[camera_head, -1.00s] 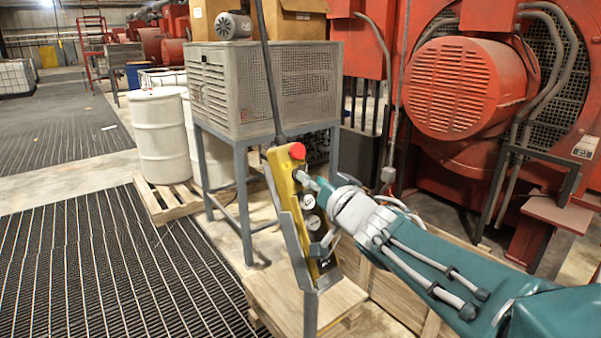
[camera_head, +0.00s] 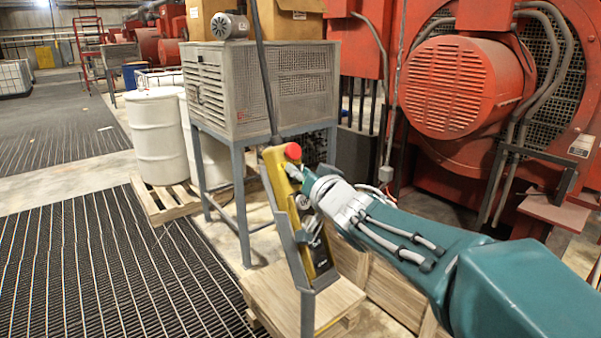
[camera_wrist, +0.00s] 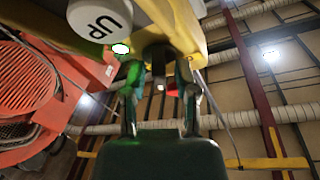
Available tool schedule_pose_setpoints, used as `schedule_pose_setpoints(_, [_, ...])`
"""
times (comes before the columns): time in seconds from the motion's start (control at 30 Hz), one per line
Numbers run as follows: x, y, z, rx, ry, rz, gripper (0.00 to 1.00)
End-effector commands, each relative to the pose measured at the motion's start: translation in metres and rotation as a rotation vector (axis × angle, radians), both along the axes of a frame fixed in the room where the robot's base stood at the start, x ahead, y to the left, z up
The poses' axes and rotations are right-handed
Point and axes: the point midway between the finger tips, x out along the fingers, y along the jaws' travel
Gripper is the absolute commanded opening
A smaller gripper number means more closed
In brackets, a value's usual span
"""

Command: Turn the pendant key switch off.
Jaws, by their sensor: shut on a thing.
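My gripper (camera_head: 296,173) reaches from the right to the pendant's upper face, just below the red button. In the wrist view my gripper (camera_wrist: 158,82) has both fingers closed in around the dark key switch (camera_wrist: 157,57) on the pendant's underside as seen there. The fingers hide much of the key, and its exact angle cannot be told. A white UP button (camera_wrist: 100,18) and a lit green lamp (camera_wrist: 121,48) sit beside it.
The grey bracket (camera_head: 307,312) runs along the pendant's front and side. A grey perforated cabinet (camera_head: 262,95) on a stand is behind it. Red engine machinery (camera_head: 463,88) fills the right. White drums (camera_head: 158,135) stand at the left; the floor grating (camera_head: 100,265) is clear.

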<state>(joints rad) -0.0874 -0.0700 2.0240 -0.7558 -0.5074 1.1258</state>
Motion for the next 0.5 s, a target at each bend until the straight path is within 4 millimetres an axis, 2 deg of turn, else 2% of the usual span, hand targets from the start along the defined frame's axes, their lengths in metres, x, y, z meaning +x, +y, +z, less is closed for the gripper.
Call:
schedule_pose_setpoints(0.27, [0.0002,-0.0004,-0.0005,-0.064,-0.046,0.036,0.00])
schedule_pose_setpoints(0.5, [0.0000,-0.0002,-0.0001,-0.197,-0.147,0.113,0.00])
